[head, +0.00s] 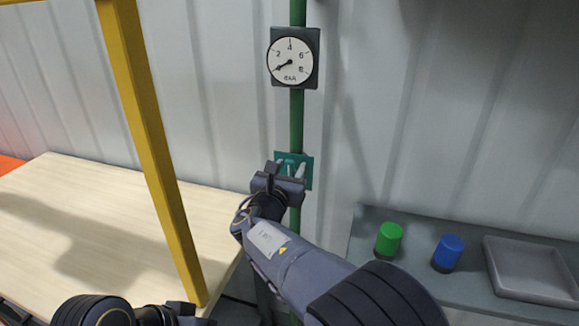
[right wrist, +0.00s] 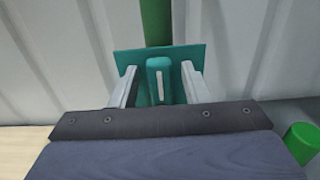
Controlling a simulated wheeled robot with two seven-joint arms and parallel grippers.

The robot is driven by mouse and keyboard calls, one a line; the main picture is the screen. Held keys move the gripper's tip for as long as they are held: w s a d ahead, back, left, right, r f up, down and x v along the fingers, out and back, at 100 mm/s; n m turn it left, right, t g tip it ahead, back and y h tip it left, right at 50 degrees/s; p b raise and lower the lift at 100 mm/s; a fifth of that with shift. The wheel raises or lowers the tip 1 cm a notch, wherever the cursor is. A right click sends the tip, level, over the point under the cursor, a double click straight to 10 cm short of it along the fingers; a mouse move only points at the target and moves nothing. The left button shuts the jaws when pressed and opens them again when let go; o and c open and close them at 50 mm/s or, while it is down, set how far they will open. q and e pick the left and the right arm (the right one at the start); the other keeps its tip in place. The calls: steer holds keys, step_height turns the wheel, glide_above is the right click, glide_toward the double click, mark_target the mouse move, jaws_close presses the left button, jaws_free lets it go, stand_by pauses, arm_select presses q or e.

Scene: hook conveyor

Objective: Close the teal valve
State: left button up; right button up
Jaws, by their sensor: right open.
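The teal valve (head: 307,172) is on the green vertical pipe, mostly hidden behind my right gripper in the head view. In the right wrist view, its teal plate (right wrist: 191,53) and upright teal handle (right wrist: 160,82) show, with a white mark running along the handle. My right gripper (head: 288,167) is open at the valve. Its two pale fingers (right wrist: 160,80) stand on either side of the handle, with small gaps visible. Part of my left arm shows at the bottom left of the head view; its finger state cannot be made out.
A pressure gauge (head: 290,61) is on the pipe (head: 297,120) above the valve, needle pointing lower left. A yellow post (head: 150,140) stands left, by a wooden table (head: 90,215).

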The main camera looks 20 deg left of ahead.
steer(key=shift+c, duration=0.4)
jaws_close()
steer(key=shift+d+f+m+b, duration=0.1)
steer(key=shift+f+m+b, duration=0.15)
steer(key=shift+b, duration=0.55)
steer(key=shift+d+f+m+b, duration=0.4)
steer(key=shift+m+b, duration=2.5)
steer(key=shift+b, duration=1.05)
steer(key=shift+d+f+m+b, duration=0.4)
steer(key=shift+m+b, duration=2.55)
steer(key=shift+b, duration=1.05)
steer(key=shift+d+f+m+b, duration=0.35)
steer(key=shift+m+b, duration=2.55)
steer(key=shift+b, duration=1.05)
steer(key=shift+o, duration=0.4)
jaws_free()
steer(key=shift+r, duration=0.1)
